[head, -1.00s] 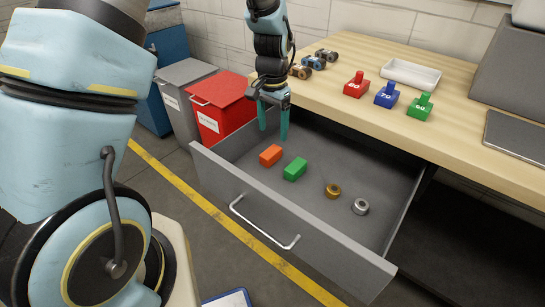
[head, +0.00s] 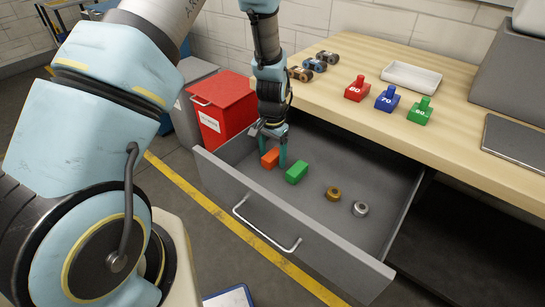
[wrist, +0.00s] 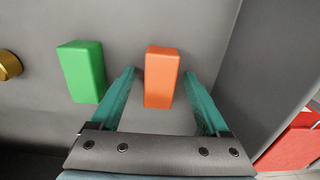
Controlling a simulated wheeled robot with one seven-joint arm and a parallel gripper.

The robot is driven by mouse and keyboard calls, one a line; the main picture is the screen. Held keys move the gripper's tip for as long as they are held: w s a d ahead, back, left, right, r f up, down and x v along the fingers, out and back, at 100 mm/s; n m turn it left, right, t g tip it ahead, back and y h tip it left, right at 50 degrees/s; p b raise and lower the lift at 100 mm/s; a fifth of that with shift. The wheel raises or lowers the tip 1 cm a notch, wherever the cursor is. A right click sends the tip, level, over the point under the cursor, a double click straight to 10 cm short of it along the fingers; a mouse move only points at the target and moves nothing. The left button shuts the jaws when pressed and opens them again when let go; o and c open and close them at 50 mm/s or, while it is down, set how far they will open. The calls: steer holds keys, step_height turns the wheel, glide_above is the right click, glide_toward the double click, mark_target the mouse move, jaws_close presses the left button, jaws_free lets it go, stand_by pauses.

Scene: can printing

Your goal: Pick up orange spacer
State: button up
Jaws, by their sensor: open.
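The orange spacer (head: 270,158) is a small block lying on the floor of the open grey drawer (head: 320,222), near its left end. In the wrist view the orange spacer (wrist: 161,77) stands between my two teal fingers, with a gap on each side. My gripper (head: 273,160) is open and low in the drawer, with a finger on either side of the spacer; it also shows in the wrist view (wrist: 160,88). In the head view the fingers partly overlap the spacer's edges.
A green block (head: 296,172) lies close to the right of the orange spacer. A brass ring (head: 333,193) and a silver ring (head: 360,208) lie farther right in the drawer. The drawer's left wall (wrist: 240,60) is near my finger. Red, blue and green stamps stand on the wooden worktop (head: 450,145).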

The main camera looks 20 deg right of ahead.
steer(key=shift+c, duration=0.4)
jaws_close()
